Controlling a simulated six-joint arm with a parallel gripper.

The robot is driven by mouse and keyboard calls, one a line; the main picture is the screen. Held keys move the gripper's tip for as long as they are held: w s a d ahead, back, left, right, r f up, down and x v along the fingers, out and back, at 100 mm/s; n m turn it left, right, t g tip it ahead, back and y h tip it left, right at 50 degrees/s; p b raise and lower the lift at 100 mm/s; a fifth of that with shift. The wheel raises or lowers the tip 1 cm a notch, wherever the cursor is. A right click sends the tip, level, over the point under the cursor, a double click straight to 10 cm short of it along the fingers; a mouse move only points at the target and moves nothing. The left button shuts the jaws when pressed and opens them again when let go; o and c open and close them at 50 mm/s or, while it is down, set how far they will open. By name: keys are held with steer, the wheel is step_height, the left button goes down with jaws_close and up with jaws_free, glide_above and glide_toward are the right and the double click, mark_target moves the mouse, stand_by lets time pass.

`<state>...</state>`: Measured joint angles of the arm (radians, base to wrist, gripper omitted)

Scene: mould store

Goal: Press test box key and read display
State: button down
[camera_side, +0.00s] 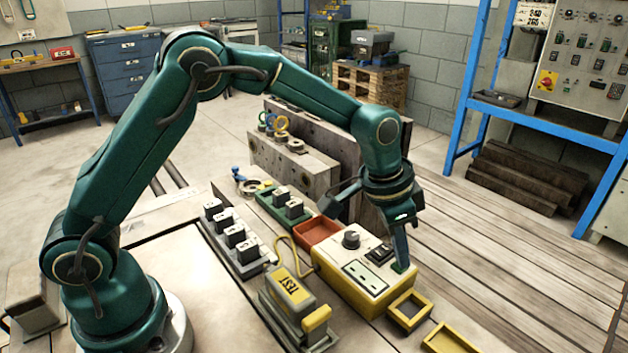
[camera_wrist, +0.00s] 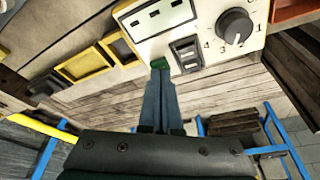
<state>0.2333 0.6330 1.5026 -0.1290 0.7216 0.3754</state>
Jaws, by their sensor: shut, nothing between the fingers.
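The yellow test box (camera_side: 345,283) stands on the bench in the side view, with a pale top panel. My gripper (camera_side: 400,268) is shut and empty, pointing down at the panel's right corner. In the wrist view its fingertips (camera_wrist: 160,66) are at the green key (camera_wrist: 158,62), touching or just above it; they partly cover the key, and I cannot tell whether it is pressed down.
A dial knob (camera_side: 351,239) and a black switch (camera_side: 380,253) sit on the panel close to my fingers. A yellow-topped TEST unit (camera_side: 288,290) stands left of the box. Yellow trays (camera_side: 409,309) lie to the right, a red tray (camera_side: 316,231) behind. Concrete blocks (camera_side: 290,170) stand farther back.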

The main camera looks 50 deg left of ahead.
step_height(320, 180, up, 7)
stand_by(1.0)
step_height(320, 180, up, 7)
steer(key=t, duration=0.2)
glide_above(375, 264)
steer(key=s+a+r+n, duration=0.2)
steer(key=s+a+r, duration=0.15)
steer(key=s, duration=0.25)
steer(key=s+a+f+n, duration=0.2)
steer(key=s+f, duration=0.2)
steer(key=s, duration=0.2)
steer(key=s+a+f+n+y, duration=0.1)
steer(key=s+a+f+n, duration=0.1)
steer(key=s+f, duration=0.2)
steer(key=s, duration=0.3)
steer(key=shift+t+y, duration=0.3)
